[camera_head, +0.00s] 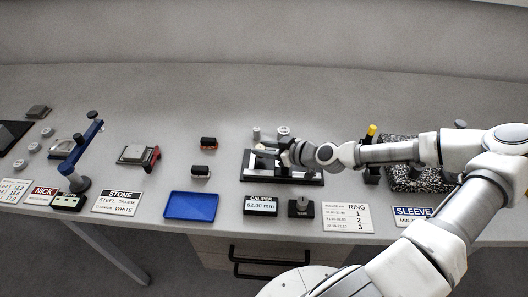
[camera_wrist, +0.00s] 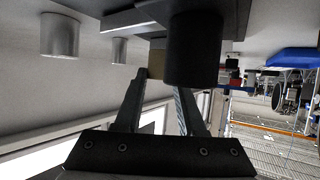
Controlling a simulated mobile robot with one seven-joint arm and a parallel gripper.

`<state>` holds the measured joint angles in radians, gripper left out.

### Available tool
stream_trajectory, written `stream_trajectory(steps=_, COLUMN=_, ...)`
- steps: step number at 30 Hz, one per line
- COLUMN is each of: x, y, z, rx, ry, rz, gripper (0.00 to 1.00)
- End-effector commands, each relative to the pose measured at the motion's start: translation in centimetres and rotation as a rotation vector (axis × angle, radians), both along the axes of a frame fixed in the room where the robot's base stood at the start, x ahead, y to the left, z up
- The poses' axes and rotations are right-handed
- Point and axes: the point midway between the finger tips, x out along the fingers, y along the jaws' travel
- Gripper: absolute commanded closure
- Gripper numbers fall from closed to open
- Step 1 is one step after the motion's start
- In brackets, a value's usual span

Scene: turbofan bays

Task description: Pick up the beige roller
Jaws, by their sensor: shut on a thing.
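My gripper (camera_head: 288,156) is at the black caliper stand (camera_head: 250,176) in the head view, low over its right part. In the wrist view, my gripper (camera_wrist: 160,76) has its two fingers closed in on a small beige piece, the beige roller (camera_wrist: 157,62). Only a little of the roller shows between the fingertips, beside a dark cylinder (camera_wrist: 193,50) that partly covers it. The roller is hidden behind my gripper in the head view. I cannot tell whether it still touches the stand.
Two grey cylinders (camera_head: 256,134) (camera_head: 283,131) stand just behind the stand. A blue tray (camera_head: 191,205) lies to the left, and the caliper display (camera_head: 261,205) is in front. A speckled block (camera_head: 408,184) and a yellow-topped post (camera_head: 372,131) are on the right. The back of the bench is clear.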

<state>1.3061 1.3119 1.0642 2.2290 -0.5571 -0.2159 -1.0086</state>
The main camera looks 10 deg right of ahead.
Motion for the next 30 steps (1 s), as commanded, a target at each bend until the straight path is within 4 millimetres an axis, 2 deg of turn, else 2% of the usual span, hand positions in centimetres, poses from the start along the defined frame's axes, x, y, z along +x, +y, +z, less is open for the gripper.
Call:
stream_trajectory(steps=3, x=0.0, y=-0.2, z=2.3, rx=-0.004, ry=-0.003, rz=-0.002, gripper=1.0)
stream_trajectory(steps=15, x=-3.6, y=-6.6, z=6.4, rx=0.001, ry=-0.003, rz=-0.006, gripper=1.0)
stream_trajectory(steps=22, x=-5.0, y=-9.1, z=8.1, rx=0.001, ry=-0.002, rz=-0.005, gripper=1.0)
stream_trajectory(steps=30, x=-5.7, y=-10.4, z=8.8, rx=-0.001, ry=-0.001, rz=-0.008, gripper=1.0)
